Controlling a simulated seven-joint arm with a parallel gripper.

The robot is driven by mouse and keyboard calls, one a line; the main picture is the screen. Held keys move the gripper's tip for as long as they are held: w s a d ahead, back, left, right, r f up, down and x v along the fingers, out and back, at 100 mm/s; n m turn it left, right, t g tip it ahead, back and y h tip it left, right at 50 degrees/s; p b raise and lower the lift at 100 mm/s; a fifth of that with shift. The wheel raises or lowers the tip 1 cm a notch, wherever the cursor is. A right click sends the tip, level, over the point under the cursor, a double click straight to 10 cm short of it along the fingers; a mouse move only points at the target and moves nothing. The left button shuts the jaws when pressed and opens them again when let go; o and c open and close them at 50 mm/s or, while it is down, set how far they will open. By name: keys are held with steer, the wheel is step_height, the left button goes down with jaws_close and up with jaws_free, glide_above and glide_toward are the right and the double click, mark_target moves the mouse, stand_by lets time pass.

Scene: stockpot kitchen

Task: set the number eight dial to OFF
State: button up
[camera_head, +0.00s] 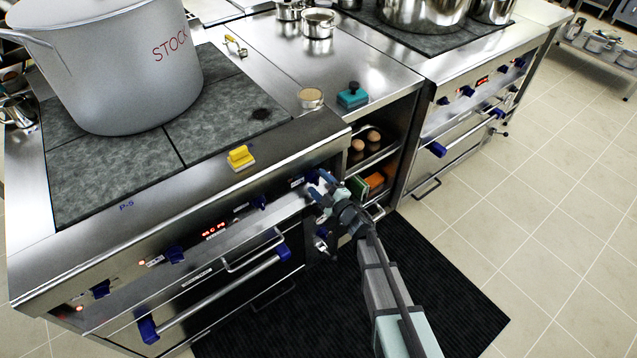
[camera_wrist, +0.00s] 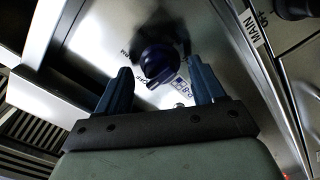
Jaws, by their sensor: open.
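The dial (camera_wrist: 158,60) is a dark blue round knob on the steel panel in the wrist view. A small tag that seems to read P-8 (camera_wrist: 181,88) sits beside it, with partly hidden lettering around the knob. My gripper (camera_wrist: 160,85) is open, one finger on each side of the dial. I cannot tell whether either finger touches it. In the head view my gripper (camera_head: 322,188) is at the right end of the near range's front panel, and its fingers largely cover this dial. The dial's exact setting is unclear.
More blue dials (camera_head: 175,254) line the same panel. An oven handle (camera_head: 222,300) runs below. Open shelves with eggs (camera_head: 366,140) lie right of my gripper. A MAIN label (camera_wrist: 250,29) shows nearby.

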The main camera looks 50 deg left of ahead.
steer(key=d, duration=1.3)
steer(key=w+d+f+m+t+h, duration=0.2)
steer(key=w+f+m+t+h, duration=0.2)
steer(key=w+f+t, duration=0.15)
steer(key=w+d+f+m+t+h, duration=0.2)
steer(key=w+d+f+m+h, duration=0.2)
steer(key=d+f+m+h, duration=0.65)
steer(key=s+d+f+m+g+h, duration=0.1)
steer(key=s+d+f+m+g, duration=0.2)
steer(key=s+d, duration=0.4)
steer(key=s+d+f+m+g+h, duration=0.1)
steer(key=s+d+f+m+g, duration=0.2)
steer(key=d, duration=2.3)
steer(key=s+d+f+m+g+h, duration=0.1)
steer(key=s+d+f+m+g, duration=0.2)
steer(key=s+d+m+g, duration=0.5)
steer(key=s+d, duration=0.5)
steer(key=d, duration=0.3)
steer(key=shift+d+m, duration=0.25)
steer(key=shift+m, duration=0.1)
